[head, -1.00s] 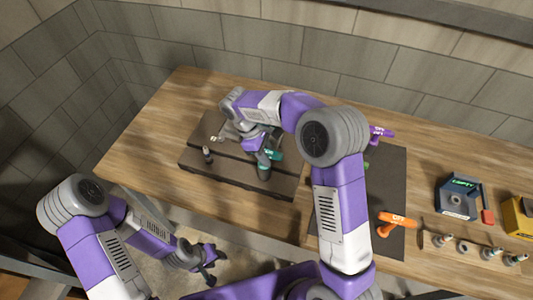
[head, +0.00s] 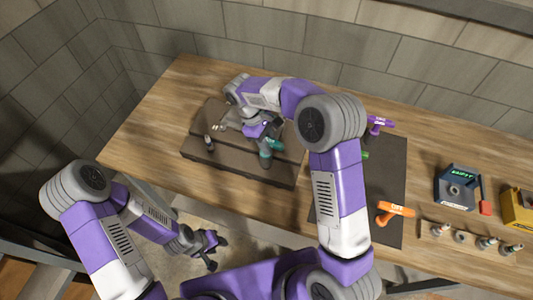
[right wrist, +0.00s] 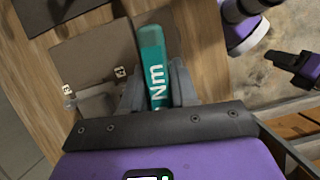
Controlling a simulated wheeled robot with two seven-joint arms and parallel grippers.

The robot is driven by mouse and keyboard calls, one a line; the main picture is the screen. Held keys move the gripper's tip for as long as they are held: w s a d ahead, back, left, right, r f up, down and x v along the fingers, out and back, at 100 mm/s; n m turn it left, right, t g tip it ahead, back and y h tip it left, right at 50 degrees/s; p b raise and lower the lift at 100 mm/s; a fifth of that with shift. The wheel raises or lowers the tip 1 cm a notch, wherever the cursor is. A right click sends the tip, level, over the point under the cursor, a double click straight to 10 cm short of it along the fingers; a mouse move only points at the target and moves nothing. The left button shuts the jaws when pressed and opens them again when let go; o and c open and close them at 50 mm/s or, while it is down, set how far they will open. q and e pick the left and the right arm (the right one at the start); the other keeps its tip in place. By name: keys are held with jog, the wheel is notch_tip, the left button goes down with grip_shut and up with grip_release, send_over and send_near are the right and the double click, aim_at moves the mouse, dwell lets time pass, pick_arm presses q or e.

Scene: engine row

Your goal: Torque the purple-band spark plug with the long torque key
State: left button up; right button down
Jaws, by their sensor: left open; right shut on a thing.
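My right gripper (head: 265,133) is shut on a teal T-handled key (head: 274,146), held over the right part of the dark engine block (head: 225,166). In the right wrist view, the key's teal handle (right wrist: 153,62), marked "Nm", lies between the fingers (right wrist: 156,88). The key's lower end reaches toward the block; whether it sits on a plug is hidden. A small dark upright post (head: 209,143) with a pale top stands on the block's left side; I cannot make out its band colour. My left gripper (head: 216,252) is open and empty, off the table's front edge.
A dark mat (head: 392,170) holds a purple key (head: 380,122), an orange key (head: 396,209) and a partly hidden green one (head: 365,155). A blue-grey device (head: 458,191), a yellow box (head: 518,208) and a rack of several plugs (head: 463,238) stand at right. The table's left is clear.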

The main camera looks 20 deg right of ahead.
jog(key=m, duration=0.1)
jog(key=m+y+p, duration=0.1)
jog(key=m, duration=0.1)
jog(key=shift+a+r+m+g, duration=0.1)
jog(key=shift+r+m+g, duration=0.1)
jog(key=shift+m+g, duration=0.15)
jog(key=shift+f, duration=0.1)
notch_tip(320, 180, up, 6)
jog(key=p, duration=0.4)
jog(key=shift+r, duration=2.75)
